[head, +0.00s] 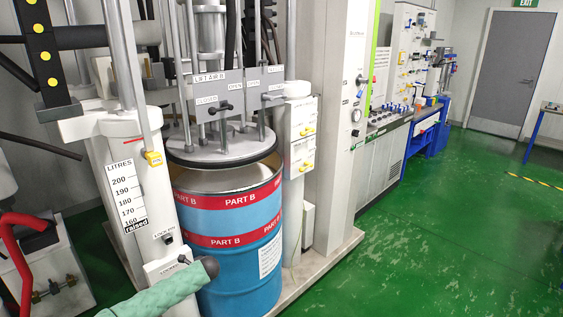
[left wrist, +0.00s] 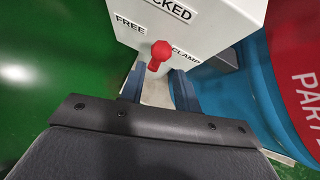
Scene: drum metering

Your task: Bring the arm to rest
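In the left wrist view my left gripper (left wrist: 158,90) has its two dark fingers apart, with nothing seen between their tips. A red knob (left wrist: 161,50) on a white clamp box (left wrist: 205,30) stands just beyond the fingers, between the words FREE and CLAMP. I cannot tell whether the fingers touch the box. In the head view the lower white box (head: 165,268) is partly covered, and the left fingers cannot be made out. My right gripper is in neither view.
The blue PART B drum (head: 238,228) stands close right of the box. A round plate (head: 222,147) hangs above its open top. The LIFT AIR B panel (head: 232,92) and a LITRES scale (head: 126,196) are near. Open green floor (head: 450,215) lies right.

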